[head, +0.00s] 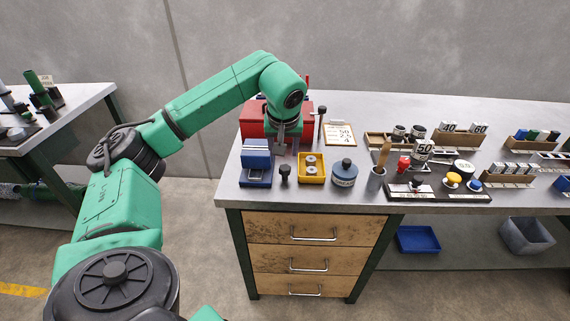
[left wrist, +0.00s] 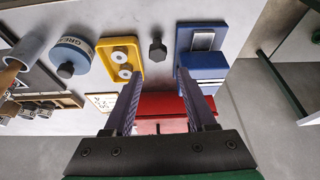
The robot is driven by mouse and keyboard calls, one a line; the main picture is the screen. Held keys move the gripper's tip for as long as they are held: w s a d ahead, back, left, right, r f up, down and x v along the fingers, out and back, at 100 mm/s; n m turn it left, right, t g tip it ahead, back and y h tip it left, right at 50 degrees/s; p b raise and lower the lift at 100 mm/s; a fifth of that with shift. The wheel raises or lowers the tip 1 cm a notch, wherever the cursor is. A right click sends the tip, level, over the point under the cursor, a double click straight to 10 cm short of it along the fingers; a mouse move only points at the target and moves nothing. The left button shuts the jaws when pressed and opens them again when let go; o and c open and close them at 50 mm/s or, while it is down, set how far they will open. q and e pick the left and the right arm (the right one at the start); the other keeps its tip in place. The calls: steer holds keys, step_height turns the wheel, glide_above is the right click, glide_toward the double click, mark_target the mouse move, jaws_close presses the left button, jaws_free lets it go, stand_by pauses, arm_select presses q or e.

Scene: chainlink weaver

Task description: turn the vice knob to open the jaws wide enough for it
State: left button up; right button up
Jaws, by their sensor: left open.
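The vice (head: 256,165) is a small blue block with a pale metal plate, near the table's left end. It also shows in the left wrist view (left wrist: 201,62), at the upper right. A dark knob (head: 285,172) with a wide head stands just right of the vice; in the left wrist view the knob (left wrist: 157,50) lies between vice and yellow tray. I cannot tell whether it joins the vice. My left gripper (left wrist: 160,76) is open and empty, fingers pointing toward the knob, apart from it. In the head view the gripper (head: 284,148) is behind the vice, partly hidden.
A red box (head: 253,122) stands behind the vice. Several racks and weights fill the table's right half. The table's front edge is close.

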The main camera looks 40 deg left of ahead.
mark_target(285, 168)
arm_select(q)
steer(key=p+x, duration=0.1)
steer(key=x, duration=0.9)
steer(key=shift+w+f, duration=0.1)
steer(key=shift+w, duration=0.1)
steer(key=shift+f, duration=0.25)
steer(key=shift+w, duration=0.1)
steer(key=shift+c, duration=1)
jaws_close()
arm_select(e)
steer(key=shift+w+a+r, duration=0.1)
steer(key=shift+w+r, duration=0.5)
steer(key=shift+w, duration=0.35)
